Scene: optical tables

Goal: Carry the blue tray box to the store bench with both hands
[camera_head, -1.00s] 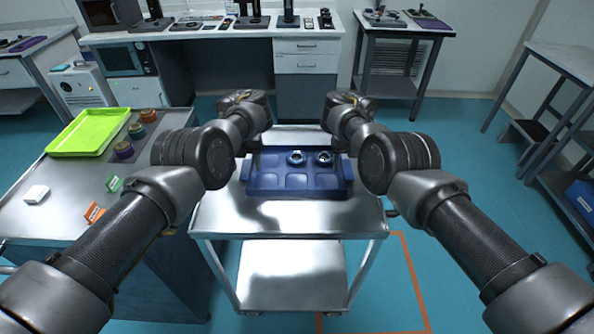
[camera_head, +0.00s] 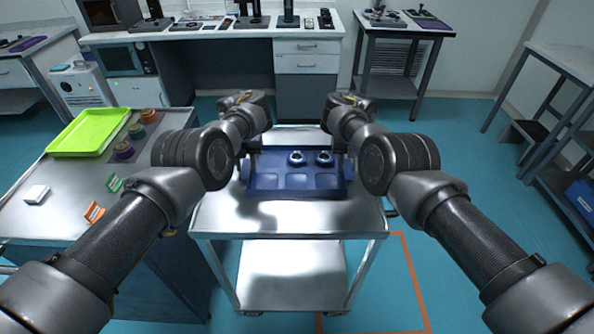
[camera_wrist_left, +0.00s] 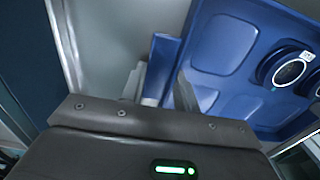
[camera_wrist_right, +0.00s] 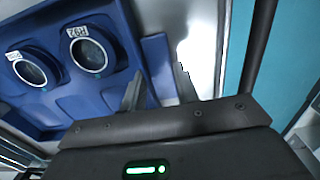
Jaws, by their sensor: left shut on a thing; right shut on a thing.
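The blue tray box (camera_head: 296,183) is over the top of a metal cart (camera_head: 225,215), straight ahead between my arms. Two round dark parts with pale labels stand in its far-side pockets; the near pockets look empty. My left gripper (camera_wrist_left: 160,90) is shut on the tray's handle tab (camera_wrist_left: 161,62) at its left end. My right gripper (camera_wrist_right: 158,85) is shut on the handle tab (camera_wrist_right: 156,60) at its right end. My wrists partly hide both grips in the head view. The tray looks level; a small gap beneath it is hard to judge. No label marks the store bench.
A side table (camera_head: 60,190) at left holds a lime tray (camera_head: 90,131), several small spools and coloured cards. A long white bench (camera_head: 215,32) with instruments stands at the back. A small table (camera_head: 405,25) stands back right, shelving (camera_head: 565,60) at right.

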